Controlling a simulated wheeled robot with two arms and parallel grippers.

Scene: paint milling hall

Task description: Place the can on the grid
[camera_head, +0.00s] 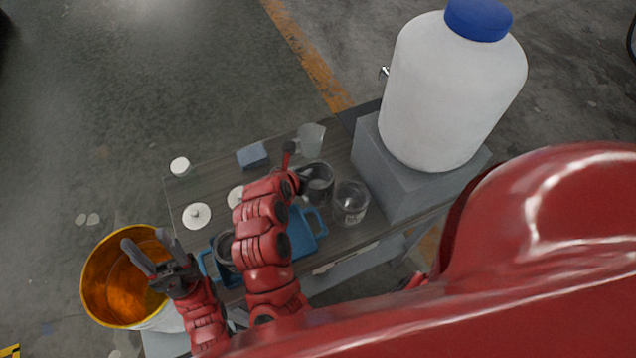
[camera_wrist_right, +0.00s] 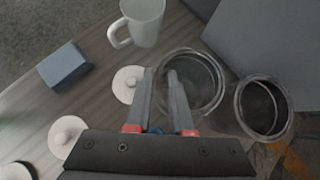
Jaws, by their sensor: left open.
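A grey, open-topped can (camera_head: 321,190) stands on the table beside a second similar open container (camera_head: 350,207). In the right wrist view, the can (camera_wrist_right: 208,80) is just ahead of my right gripper (camera_wrist_right: 163,80), with the second container (camera_wrist_right: 270,122) to its right. The right fingers are apart at the can's left rim; I cannot tell whether its wall lies between them. My left gripper (camera_head: 150,262) is open and empty over an orange-lined bucket. A blue carrier (camera_head: 308,238) stands near the table's front edge, partly hidden by my right arm. I cannot clearly make out the grid.
A large white jug (camera_head: 450,95) with a blue cap stands on a grey block (camera_head: 400,180). A mug (camera_head: 311,140), blue-grey block (camera_head: 252,155) and white lids (camera_head: 197,215) lie around the table's back and left. The orange-lined bucket (camera_head: 95,285) stands left of the table.

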